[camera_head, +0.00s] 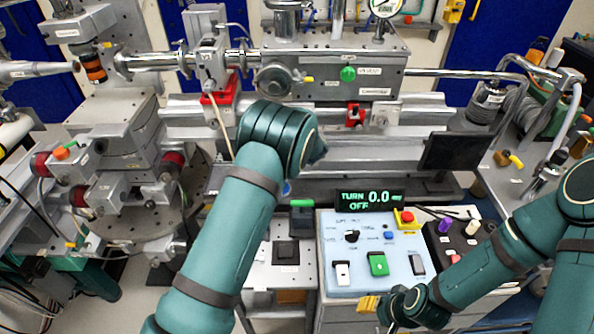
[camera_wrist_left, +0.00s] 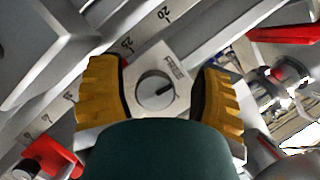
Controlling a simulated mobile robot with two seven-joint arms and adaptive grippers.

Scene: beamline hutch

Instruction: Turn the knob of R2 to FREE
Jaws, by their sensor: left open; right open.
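I cannot read an R2 label. In the head view my left arm's wrist hides this gripper. My right gripper (camera_head: 371,304) is open and empty, low near the control box's front edge.
A rail with scale numbers runs past the knob, with a red clamp (camera_wrist_left: 48,158) at lower left. In the head view a red clamp (camera_head: 355,116) sits on the rail.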

